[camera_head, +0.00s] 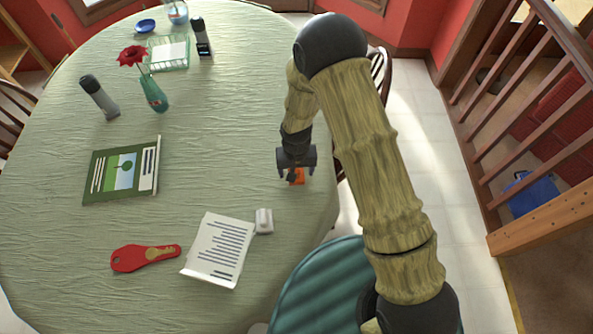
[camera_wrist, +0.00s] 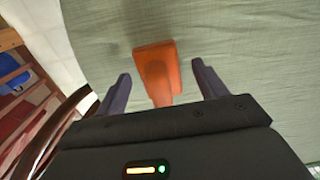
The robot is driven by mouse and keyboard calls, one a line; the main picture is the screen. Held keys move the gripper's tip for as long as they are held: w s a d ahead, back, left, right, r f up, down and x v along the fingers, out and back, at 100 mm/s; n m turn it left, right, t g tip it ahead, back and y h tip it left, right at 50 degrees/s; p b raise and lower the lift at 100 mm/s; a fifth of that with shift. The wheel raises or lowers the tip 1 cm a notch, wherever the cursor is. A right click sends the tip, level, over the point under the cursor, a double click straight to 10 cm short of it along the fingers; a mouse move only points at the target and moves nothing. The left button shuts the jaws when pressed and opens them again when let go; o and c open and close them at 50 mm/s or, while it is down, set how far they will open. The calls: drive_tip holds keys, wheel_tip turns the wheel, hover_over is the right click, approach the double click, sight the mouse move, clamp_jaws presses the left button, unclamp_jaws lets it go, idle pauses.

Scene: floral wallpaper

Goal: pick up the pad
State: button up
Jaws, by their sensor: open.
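A small orange object (camera_head: 298,176) lies on the table near its right edge; I cannot tell for certain if it is the pad. In the wrist view the orange object (camera_wrist: 157,66) has a wide far end and a narrower near part. My gripper (camera_head: 292,179) is just over it, pointing down. In the wrist view my gripper (camera_wrist: 161,76) is open, with one finger on each side of the orange object and gaps between. A white printed sheet or pad (camera_head: 220,248) lies nearer the front, apart from my gripper.
The table (camera_head: 215,135) has a pale green cloth. A small white item (camera_head: 264,221), a red paddle-shaped item (camera_head: 144,257) and a green book (camera_head: 122,171) lie on it. A flower vase (camera_head: 154,94) stands farther left. A teal striped chair (camera_head: 325,285) is at the front edge.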

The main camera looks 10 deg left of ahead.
drive_tip(key=shift+c, duration=0.2)
idle(0.3)
drive_tip(key=c, duration=1.1)
drive_tip(key=shift+o, duration=0.2)
wheel_tip(320, 180, up, 10)
drive_tip(key=shift+r+b, duration=0.1)
drive_tip(key=shift+b, duration=0.5)
drive_tip(key=shift+o, duration=1.1)
drive_tip(key=shift+d, duration=0.1)
drive_tip(key=shift+c, duration=0.4)
